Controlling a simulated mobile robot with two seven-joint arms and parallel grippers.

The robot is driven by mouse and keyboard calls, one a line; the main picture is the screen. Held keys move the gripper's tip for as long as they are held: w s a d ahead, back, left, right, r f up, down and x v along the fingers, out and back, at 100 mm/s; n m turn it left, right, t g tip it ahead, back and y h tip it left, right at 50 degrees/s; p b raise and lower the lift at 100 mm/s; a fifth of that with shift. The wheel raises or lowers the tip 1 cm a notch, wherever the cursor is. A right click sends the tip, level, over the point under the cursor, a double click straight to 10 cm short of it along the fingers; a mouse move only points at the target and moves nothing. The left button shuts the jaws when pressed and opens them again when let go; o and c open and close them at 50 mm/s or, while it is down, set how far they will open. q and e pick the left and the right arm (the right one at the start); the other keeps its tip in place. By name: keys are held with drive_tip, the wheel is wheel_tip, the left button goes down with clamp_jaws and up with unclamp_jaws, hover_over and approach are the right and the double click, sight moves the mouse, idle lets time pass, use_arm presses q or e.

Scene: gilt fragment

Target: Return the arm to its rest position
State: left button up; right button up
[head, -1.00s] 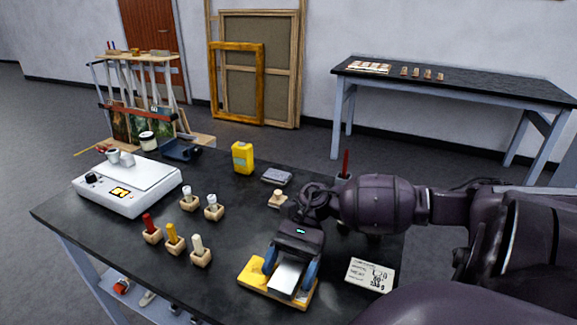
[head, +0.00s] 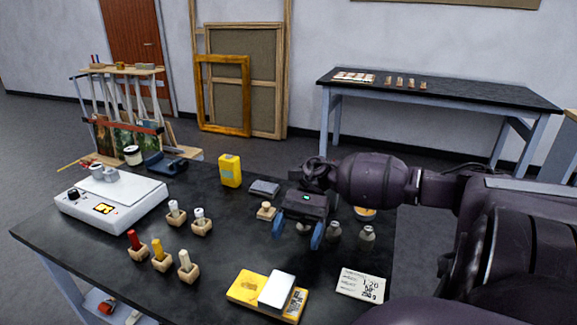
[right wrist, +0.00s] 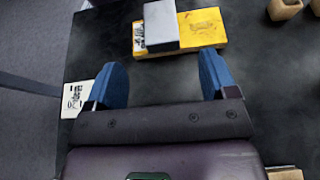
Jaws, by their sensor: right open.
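My right gripper (head: 298,232) is open and empty above the black table (head: 215,262), its blue fingers spread apart. In the right wrist view the two fingers (right wrist: 165,80) are apart with bare table between them. A white block (head: 277,290) rests on a yellow box (head: 245,287) at the table's front. The block (right wrist: 160,24) and the yellow box (right wrist: 203,28) also show in the right wrist view, beyond the fingertips and clear of them. My right arm (head: 380,180) reaches in from the right. My left gripper is not in the frames.
A white label card (head: 361,285) lies right of the yellow box. Small bottles (head: 366,238) stand close right of the gripper. A wooden-based stamp (head: 266,211), a yellow can (head: 230,170), a white scale (head: 112,205) and several pigment holders (head: 161,254) stand leftward.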

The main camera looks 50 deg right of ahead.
drive_tip(key=shift+w+d+r, duration=0.2)
drive_tip(key=shift+d+r, duration=0.05)
drive_tip(key=shift+d, duration=0.35)
